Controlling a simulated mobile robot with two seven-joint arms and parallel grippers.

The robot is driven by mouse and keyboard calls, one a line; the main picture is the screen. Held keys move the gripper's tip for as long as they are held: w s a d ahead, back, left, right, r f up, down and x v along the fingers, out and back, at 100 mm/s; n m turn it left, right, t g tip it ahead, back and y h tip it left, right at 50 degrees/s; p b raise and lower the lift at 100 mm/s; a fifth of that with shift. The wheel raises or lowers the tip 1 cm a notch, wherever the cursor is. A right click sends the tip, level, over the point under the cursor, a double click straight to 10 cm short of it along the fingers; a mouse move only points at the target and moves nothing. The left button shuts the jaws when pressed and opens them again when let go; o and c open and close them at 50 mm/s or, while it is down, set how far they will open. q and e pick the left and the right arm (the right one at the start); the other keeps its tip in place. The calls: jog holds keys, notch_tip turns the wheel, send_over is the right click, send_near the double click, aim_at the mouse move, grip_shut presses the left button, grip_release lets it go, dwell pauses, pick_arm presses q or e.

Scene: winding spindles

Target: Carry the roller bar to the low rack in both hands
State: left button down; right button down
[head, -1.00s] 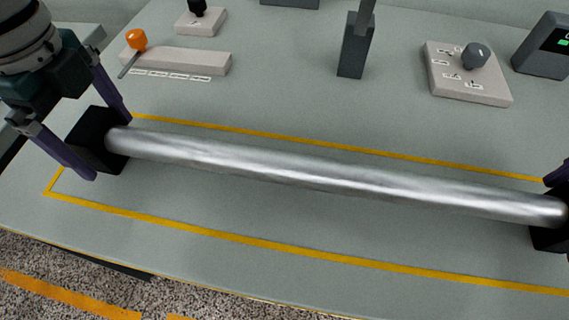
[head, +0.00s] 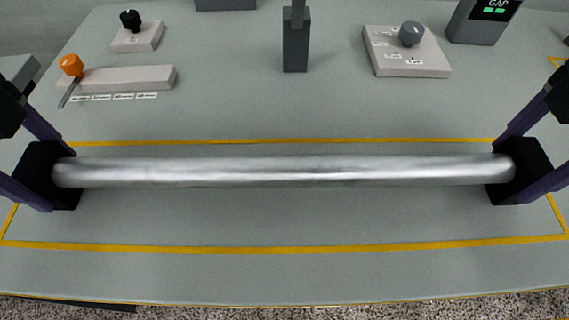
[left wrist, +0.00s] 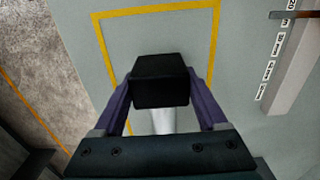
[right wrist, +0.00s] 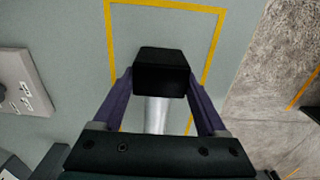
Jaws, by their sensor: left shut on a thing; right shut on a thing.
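The roller bar is a long shiny metal cylinder (head: 285,170) with a black block at each end. It lies level across the head view, above or on the yellow-outlined area of the grey table; I cannot tell whether it touches the table. My left gripper (head: 45,175) is shut on the left black end block (left wrist: 160,80), one purple finger on each side. My right gripper (head: 520,170) is shut on the right black end block (right wrist: 161,72) in the same way. The low rack is not recognisable in any view.
On the table (head: 230,275) stand a slide box with an orange knob (head: 71,65), a black-knob box (head: 136,38), a dark post (head: 296,45), a grey-knob panel (head: 405,52) and a GAP display (head: 484,18). Speckled floor shows past the front edge.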

pick_arm(q)
jog(key=shift+r, duration=0.2)
pick_arm(e)
jog(key=shift+r, duration=0.2)
